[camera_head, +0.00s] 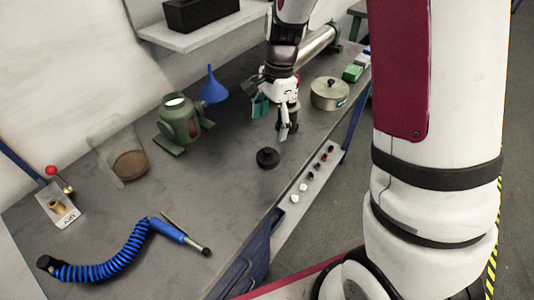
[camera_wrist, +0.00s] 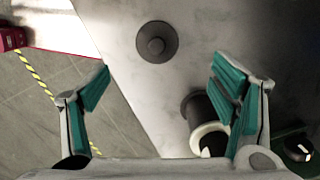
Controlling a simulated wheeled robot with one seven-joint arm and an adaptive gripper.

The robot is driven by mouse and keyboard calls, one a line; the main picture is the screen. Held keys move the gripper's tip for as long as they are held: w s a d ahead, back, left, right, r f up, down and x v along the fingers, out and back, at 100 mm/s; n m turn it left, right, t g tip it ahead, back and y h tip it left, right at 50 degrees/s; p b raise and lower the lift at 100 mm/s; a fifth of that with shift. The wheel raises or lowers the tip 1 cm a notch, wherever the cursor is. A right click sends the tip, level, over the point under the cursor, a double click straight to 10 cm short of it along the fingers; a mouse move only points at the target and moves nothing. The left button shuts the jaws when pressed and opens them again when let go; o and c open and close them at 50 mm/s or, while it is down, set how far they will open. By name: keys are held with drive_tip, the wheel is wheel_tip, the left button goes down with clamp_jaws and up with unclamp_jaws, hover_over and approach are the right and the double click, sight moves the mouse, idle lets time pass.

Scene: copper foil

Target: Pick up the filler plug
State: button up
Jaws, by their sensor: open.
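The filler plug appears to be the round black disc with a raised centre knob (camera_head: 268,158), lying flat on the grey bench in the head view. In the wrist view it (camera_wrist: 157,42) shows at upper centre, beyond the fingertips and between their lines. My gripper (camera_head: 274,119) is above the bench, behind the plug in the head view. Its teal-padded fingers are spread wide in the wrist view (camera_wrist: 160,73).
A black and white cylinder (camera_wrist: 207,124) stands close to the right finger in the wrist view. A lidded metal pot (camera_head: 329,94), a blue funnel (camera_head: 213,88), a green lantern-like object (camera_head: 180,122) and a blue coiled hose (camera_head: 105,262) are on the bench (camera_head: 222,178).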

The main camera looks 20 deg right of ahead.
sight(268, 150)
drive_tip(key=f, duration=0.4)
drive_tip(key=shift+s+a+f, duration=0.1)
drive_tip(key=shift+a+f, duration=0.15)
drive_tip(key=shift+f, duration=0.1)
drive_tip(key=shift+s+a+f, duration=0.15)
drive_tip(key=shift+f, duration=1.2)
drive_tip(key=shift+s+a+f, duration=0.1)
drive_tip(key=shift+a+f, duration=0.05)
drive_tip(key=shift+f, duration=1.15)
drive_tip(key=c, duration=1.3)
